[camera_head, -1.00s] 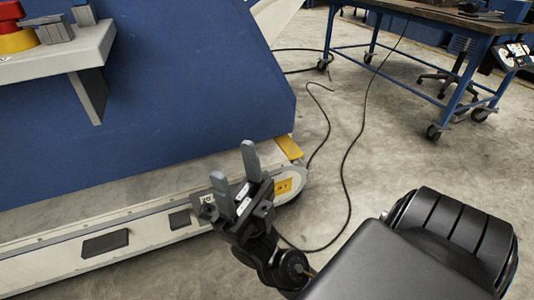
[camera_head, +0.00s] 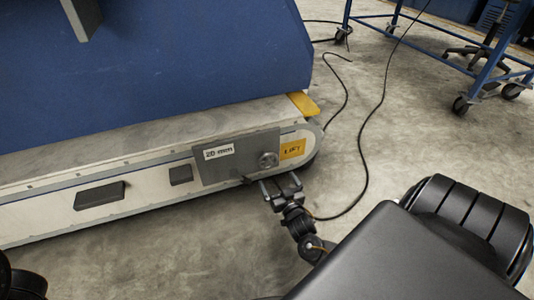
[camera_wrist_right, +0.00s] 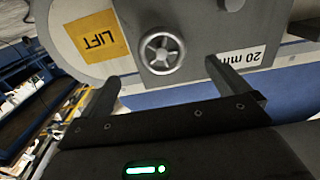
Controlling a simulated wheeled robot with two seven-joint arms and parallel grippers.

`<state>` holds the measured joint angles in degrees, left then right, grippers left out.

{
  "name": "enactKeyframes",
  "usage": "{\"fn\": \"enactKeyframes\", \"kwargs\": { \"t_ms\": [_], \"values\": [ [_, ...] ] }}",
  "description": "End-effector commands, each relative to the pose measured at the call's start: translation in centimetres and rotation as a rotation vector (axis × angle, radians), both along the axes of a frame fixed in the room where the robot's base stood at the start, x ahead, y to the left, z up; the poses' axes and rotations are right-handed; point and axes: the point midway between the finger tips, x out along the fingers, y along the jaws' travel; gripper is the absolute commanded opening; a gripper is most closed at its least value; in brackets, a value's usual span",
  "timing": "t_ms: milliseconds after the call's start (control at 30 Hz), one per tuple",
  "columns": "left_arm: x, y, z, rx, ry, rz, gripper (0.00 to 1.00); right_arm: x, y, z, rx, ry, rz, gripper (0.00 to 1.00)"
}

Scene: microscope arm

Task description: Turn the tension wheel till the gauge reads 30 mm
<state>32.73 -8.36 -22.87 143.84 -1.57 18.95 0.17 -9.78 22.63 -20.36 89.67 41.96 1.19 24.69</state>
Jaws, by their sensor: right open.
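The tension wheel (camera_head: 268,160) is a small spoked metal handwheel on a grey panel (camera_head: 238,163) at the right end of the conveyor side. The gauge label (camera_head: 219,151) on that panel reads 20 mm. My right gripper (camera_head: 279,182) is open and empty, just in front of and below the wheel. In the right wrist view the wheel (camera_wrist_right: 162,50) stands just beyond and between the open fingertips (camera_wrist_right: 161,70), with no visible contact. The 20 mm label (camera_wrist_right: 243,55) appears upside down there, partly covered by a finger. My left gripper is not in view.
A yellow LIFT label (camera_head: 292,149) is right of the wheel. A blue housing (camera_head: 170,75) rises behind the conveyor (camera_head: 60,212). A black cable (camera_head: 362,160) crosses the floor at right, near a wheeled blue table frame (camera_head: 400,15). Open floor lies in front.

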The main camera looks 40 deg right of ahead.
Motion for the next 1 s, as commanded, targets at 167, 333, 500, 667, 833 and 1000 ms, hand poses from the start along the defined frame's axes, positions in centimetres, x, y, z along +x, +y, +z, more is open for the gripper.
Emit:
{"fn": "enactKeyframes", "kwargs": {
  "t_ms": [167,333,500,667,833,1000],
  "values": [
    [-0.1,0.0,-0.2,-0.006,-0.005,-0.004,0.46,1.2,-0.3,0.0,-0.002,-0.005,0.004,1.0],
    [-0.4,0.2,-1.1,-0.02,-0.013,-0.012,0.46,4.0,-1.2,-0.3,-0.002,-0.007,0.004,1.0],
    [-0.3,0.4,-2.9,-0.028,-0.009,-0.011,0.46,7.0,-2.3,-0.3,-0.002,-0.006,0.004,1.0],
    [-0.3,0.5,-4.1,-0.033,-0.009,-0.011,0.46,9.1,-3.0,-0.2,-0.002,-0.005,0.005,1.0],
    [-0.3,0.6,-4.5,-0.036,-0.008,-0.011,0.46,10.1,-3.4,0.1,-0.001,-0.003,0.005,1.0],
    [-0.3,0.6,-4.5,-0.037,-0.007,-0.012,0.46,10.2,-3.4,0.2,0.0,-0.003,0.005,1.0]
  ]
}}
